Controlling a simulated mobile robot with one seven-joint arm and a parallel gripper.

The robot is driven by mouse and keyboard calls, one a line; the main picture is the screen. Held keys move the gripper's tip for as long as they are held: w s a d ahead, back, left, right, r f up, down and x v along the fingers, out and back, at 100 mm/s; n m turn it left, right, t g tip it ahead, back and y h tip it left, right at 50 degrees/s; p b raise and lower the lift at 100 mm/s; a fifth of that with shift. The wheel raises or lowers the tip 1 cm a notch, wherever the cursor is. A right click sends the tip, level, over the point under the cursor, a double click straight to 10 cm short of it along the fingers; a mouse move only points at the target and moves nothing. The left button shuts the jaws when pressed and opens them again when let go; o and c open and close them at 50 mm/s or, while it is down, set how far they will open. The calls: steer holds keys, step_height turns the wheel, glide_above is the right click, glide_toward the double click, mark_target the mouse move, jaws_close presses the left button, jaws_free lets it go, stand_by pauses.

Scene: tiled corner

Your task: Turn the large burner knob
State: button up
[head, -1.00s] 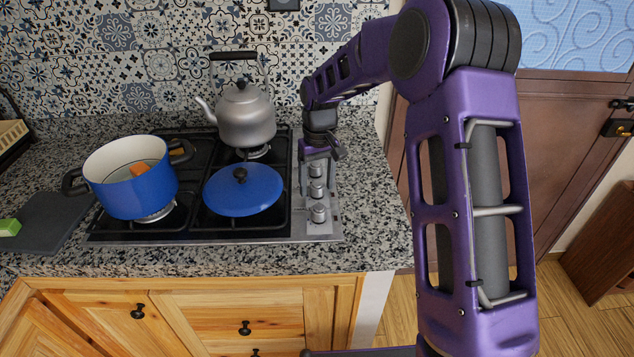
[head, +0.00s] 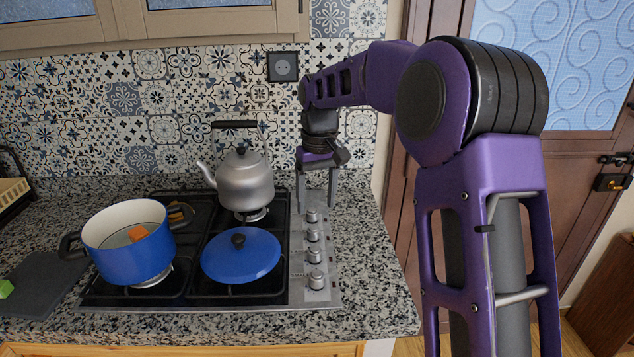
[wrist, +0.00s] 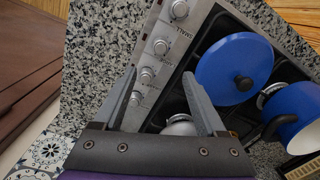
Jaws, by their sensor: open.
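A column of several silver knobs runs along the right side of the steel stove (head: 298,292). In the head view the nearest knob (head: 317,279) is at the front, then another knob (head: 314,255), a third knob (head: 313,234) and the farthest knob (head: 312,215). My gripper (head: 317,203) points down at the far end of the column, open and empty. In the wrist view its fingers (wrist: 159,73) are spread, with knobs seen between them.
A grey kettle (head: 245,185) stands just left of my gripper on the back burner. A blue lid (head: 240,262) lies on the front right burner. A blue pot (head: 128,255) with orange food stands on the left. Tiled wall (head: 200,110) rises behind. Granite counter (head: 365,265) right of the knobs is clear.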

mark_target(315, 248)
step_height(315, 248, up, 4)
steer(key=shift+f, duration=0.2)
steer(key=shift+f, duration=0.1)
steer(key=shift+c, duration=1.2)
steer(key=shift+n, duration=0.9)
steer(key=f, duration=1)
steer(key=shift+s+a+f+p, duration=0.1)
steer(key=shift+s+a+p, duration=0.15)
steer(key=shift+p, duration=0.15)
jaws_close()
steer(key=shift+f+b, duration=0.55)
steer(key=shift+f, duration=0.85)
